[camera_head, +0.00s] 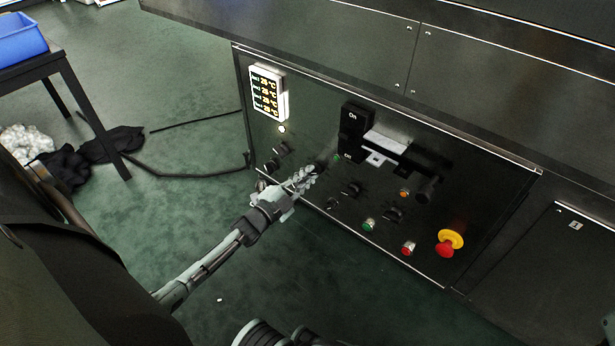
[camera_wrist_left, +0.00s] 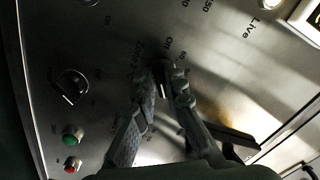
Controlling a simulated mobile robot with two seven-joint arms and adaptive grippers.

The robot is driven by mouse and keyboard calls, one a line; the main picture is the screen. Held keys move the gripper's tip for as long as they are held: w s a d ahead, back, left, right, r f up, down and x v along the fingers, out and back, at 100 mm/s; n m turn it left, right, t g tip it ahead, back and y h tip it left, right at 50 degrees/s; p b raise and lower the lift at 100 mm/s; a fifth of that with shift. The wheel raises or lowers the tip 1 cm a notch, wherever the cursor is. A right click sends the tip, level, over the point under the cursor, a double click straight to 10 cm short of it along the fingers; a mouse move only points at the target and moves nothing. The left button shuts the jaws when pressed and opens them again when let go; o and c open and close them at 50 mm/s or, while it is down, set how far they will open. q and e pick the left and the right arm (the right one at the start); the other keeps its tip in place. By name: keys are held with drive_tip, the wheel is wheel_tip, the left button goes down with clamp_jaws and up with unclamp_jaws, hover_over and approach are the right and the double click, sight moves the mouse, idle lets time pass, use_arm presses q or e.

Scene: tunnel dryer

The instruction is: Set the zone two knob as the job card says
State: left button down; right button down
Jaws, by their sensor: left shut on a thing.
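The dark control panel (camera_head: 330,185) fills the middle of the head view. My left gripper (camera_head: 306,176) reaches it from the lower left. In the left wrist view, my left gripper (camera_wrist_left: 168,82) is shut on a dark knob (camera_wrist_left: 161,70), which the fingers partly hide. Print beside this knob appears to read "Zone 2 °C", with "Off" at its top. The knob's pointer and exact setting are hard to tell. I cannot make out a job card in either view. My right gripper is not in view.
A lit temperature display (camera_head: 268,92) is at the panel's upper left. A big black switch (camera_head: 352,130) marked "On" stands out near the gripper. Other knobs (camera_head: 350,189), a green button (camera_head: 369,224), a red button (camera_head: 407,248) and a yellow-ringed emergency stop (camera_head: 448,243) are to the right.

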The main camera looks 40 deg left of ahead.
use_arm(q)
drive_tip(key=shift+m, duration=0.5)
drive_tip(key=c, duration=1.6)
unclamp_jaws()
drive_tip(key=s, duration=0.8)
drive_tip(key=s+a, duration=0.1)
drive_tip(key=s, duration=0.3)
